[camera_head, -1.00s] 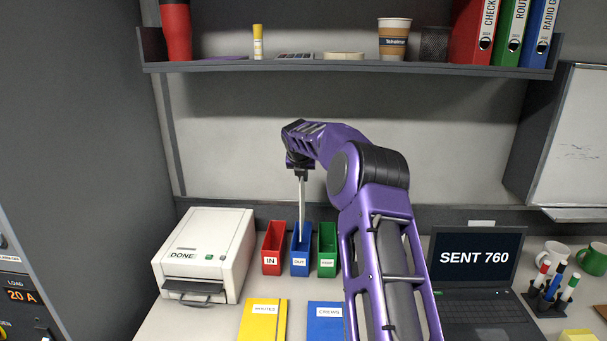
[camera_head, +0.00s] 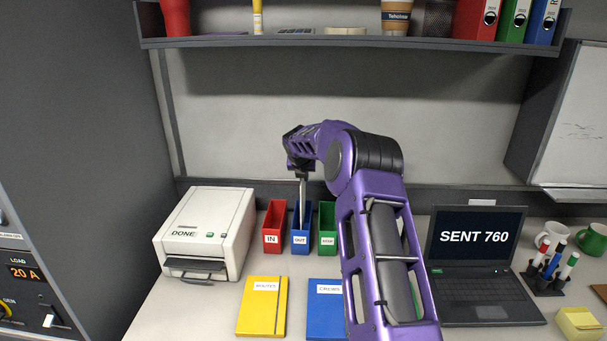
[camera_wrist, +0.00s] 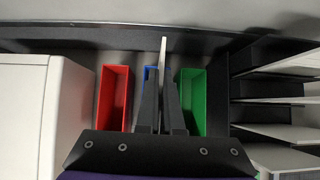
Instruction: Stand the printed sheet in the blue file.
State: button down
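The printed sheet (camera_head: 302,205) is edge-on and upright, and its lower part is within the mouth of the blue file (camera_head: 301,241) labelled OUT. My gripper (camera_head: 302,177) is above the blue file and shut on the top of the sheet. In the wrist view the gripper (camera_wrist: 161,82) pinches the thin pale sheet (camera_wrist: 163,50), with the blue file (camera_wrist: 150,74) mostly hidden behind the fingers. Whether the sheet's bottom edge touches the file's floor is hidden.
A red IN file (camera_head: 273,238) and a green file (camera_head: 327,238) flank the blue one closely. A white printer (camera_head: 207,232) reading DONE stands left. A shelf (camera_head: 350,42) overhangs the back. A laptop (camera_head: 478,250) is right; yellow (camera_head: 262,310) and blue folders lie in front.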

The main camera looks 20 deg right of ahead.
jog(key=c, duration=1)
grip_release()
jog(key=v, duration=1.7)
jog(key=shift+r, duration=0.25)
jog(key=shift+r, duration=0.1)
